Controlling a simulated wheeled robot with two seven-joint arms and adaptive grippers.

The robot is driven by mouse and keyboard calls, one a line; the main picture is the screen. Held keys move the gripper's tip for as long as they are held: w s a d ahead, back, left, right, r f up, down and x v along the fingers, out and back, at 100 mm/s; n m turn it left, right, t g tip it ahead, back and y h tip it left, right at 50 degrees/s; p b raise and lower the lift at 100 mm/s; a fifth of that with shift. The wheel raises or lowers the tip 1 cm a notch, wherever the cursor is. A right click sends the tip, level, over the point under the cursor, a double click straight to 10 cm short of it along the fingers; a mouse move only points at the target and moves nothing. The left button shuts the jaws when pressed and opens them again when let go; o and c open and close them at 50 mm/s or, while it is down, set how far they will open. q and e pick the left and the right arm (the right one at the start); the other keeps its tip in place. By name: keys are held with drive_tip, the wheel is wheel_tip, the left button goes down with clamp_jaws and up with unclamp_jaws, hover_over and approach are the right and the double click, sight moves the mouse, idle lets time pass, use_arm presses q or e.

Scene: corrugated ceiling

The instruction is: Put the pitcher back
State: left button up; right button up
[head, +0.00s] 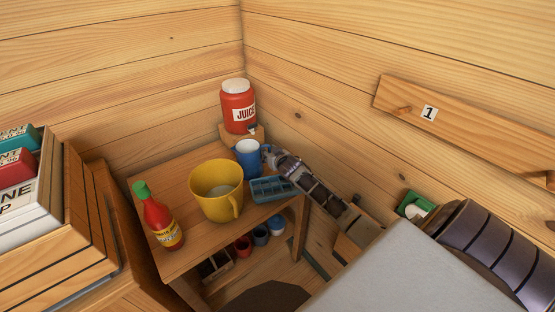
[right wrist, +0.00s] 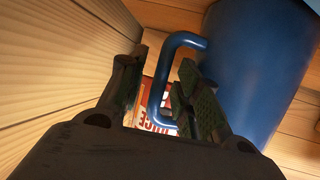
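A blue pitcher (head: 246,160) stands upright near the back of the small wooden table (head: 190,245), in front of the juice dispenser. In the right wrist view the blue pitcher (right wrist: 258,70) fills the right side, and its handle (right wrist: 158,85) points toward my right gripper. My right gripper (head: 271,156) reaches in from the right, beside the pitcher. In the wrist view the right gripper (right wrist: 157,92) is open, with the handle's long bar between its fingers and a gap on the left finger's side. My left gripper is not in view.
A red juice dispenser (head: 238,108) stands on a wooden block behind. A yellow mug (head: 215,190), a sauce bottle (head: 160,222) and a blue ice tray (head: 272,190) share the tabletop. Several cups stand below. Walls close in the corner; a crate (head: 75,235) is at left.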

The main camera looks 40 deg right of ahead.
drive_tip(key=v, duration=0.9)
drive_tip(key=shift+s, duration=0.15)
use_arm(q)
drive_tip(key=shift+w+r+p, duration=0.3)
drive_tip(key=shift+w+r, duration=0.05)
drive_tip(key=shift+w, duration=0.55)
use_arm(e)
drive_tip(key=shift+v, duration=1.1)
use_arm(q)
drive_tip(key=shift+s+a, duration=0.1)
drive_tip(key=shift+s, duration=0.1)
